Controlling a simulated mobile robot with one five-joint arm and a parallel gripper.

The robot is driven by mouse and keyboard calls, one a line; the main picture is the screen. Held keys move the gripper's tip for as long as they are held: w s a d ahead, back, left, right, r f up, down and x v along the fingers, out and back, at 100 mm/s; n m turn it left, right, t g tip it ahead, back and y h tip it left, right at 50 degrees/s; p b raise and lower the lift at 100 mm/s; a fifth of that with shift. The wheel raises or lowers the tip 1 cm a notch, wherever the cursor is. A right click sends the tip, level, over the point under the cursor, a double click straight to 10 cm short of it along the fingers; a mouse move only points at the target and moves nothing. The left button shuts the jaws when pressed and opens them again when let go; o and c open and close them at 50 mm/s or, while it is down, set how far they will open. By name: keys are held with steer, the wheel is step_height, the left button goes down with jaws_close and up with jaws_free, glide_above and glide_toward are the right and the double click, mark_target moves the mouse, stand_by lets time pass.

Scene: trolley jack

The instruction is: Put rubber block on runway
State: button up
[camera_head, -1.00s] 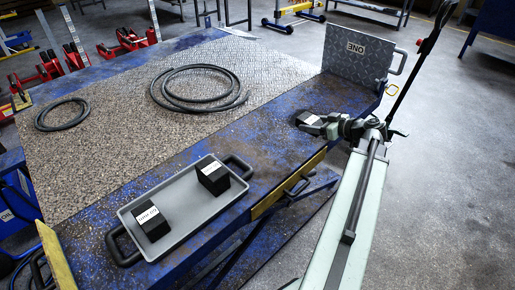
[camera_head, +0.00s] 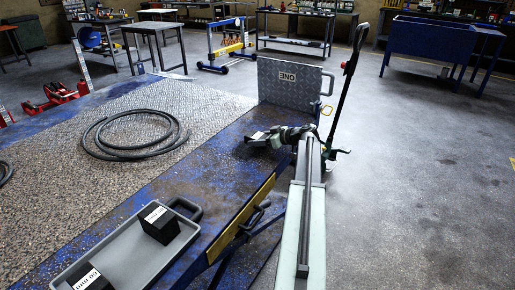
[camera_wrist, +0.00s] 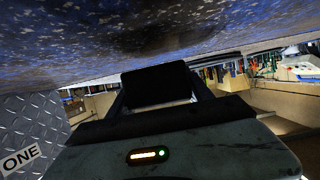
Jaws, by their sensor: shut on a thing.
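My gripper (camera_head: 268,138) is shut on a black rubber block (camera_head: 256,136) with a pale label. In the head view it is low over the blue edge strip of the runway (camera_head: 215,150), in front of the upright plate marked ONE. In the wrist view the black block (camera_wrist: 158,84) sits between the jaws, with the speckled blue surface (camera_wrist: 70,50) close above it in the picture. I cannot tell whether the block touches the runway. Two more labelled black blocks, one (camera_head: 160,224) and another (camera_head: 92,278), are in a grey tray (camera_head: 130,250).
The tread-plate stop marked ONE (camera_head: 290,82) stands at the runway's far end. A coiled black hose (camera_head: 135,135) lies on the gravelly middle area. A handle on a dark pole (camera_head: 348,90) rises beside my arm. The floor at right is open.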

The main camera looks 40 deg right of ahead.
mark_target(258, 151)
steer(key=shift+f+b, duration=1.95)
steer(key=shift+r, duration=0.2)
steer(key=shift+f, duration=0.1)
steer(key=o, duration=1.7)
steer(key=shift+o, duration=0.2)
steer(key=shift+r+p, duration=0.3)
steer(key=shift+p, duration=0.05)
steer(key=p+v, duration=0.4)
steer(key=v, duration=0.7)
steer(key=shift+s, duration=0.5)
